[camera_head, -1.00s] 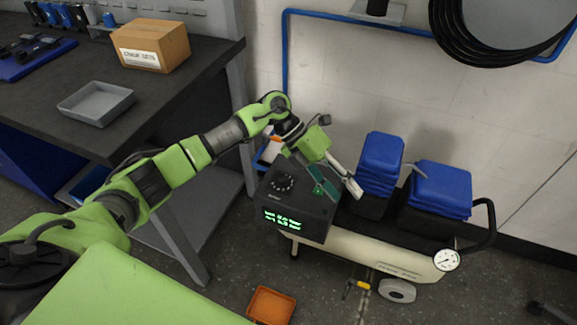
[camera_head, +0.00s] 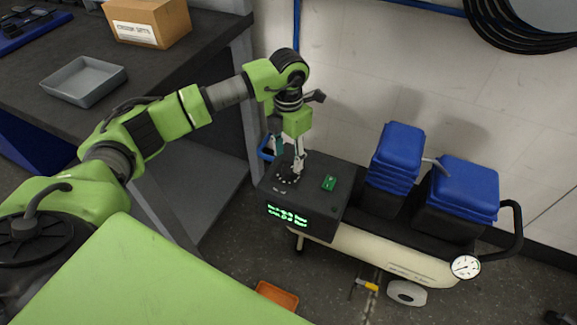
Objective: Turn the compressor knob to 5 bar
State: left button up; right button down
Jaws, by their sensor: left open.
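The compressor (camera_head: 350,215) stands by the wall, with a dark control box (camera_head: 308,208) at its left end. Green digits glow on the display (camera_head: 287,215) on the box's front, too blurred to read. The knob (camera_head: 286,178) sits on the box top inside a ring of pale marks, partly hidden by my gripper. My left gripper (camera_head: 290,158) points down over the knob, open, with its fingers apart. I cannot tell whether the fingers touch the knob. A green switch (camera_head: 329,183) lies to the right on the same top. My right gripper is not in view.
Blue-lidded filter housings (camera_head: 398,155) rise right of the box. A round gauge (camera_head: 465,267) is at the compressor's right end. A grey workbench (camera_head: 185,55) with a tray (camera_head: 84,80) and a cardboard box (camera_head: 147,22) stands left. An orange bin (camera_head: 277,295) lies on the floor.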

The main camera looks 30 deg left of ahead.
aim_at(289, 168)
pick_arm(q)
jog(key=shift+f, duration=2.25)
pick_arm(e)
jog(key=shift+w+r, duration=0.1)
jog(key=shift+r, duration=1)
pick_arm(q)
jog(key=shift+c, duration=0.4)
jog(key=c, duration=1)
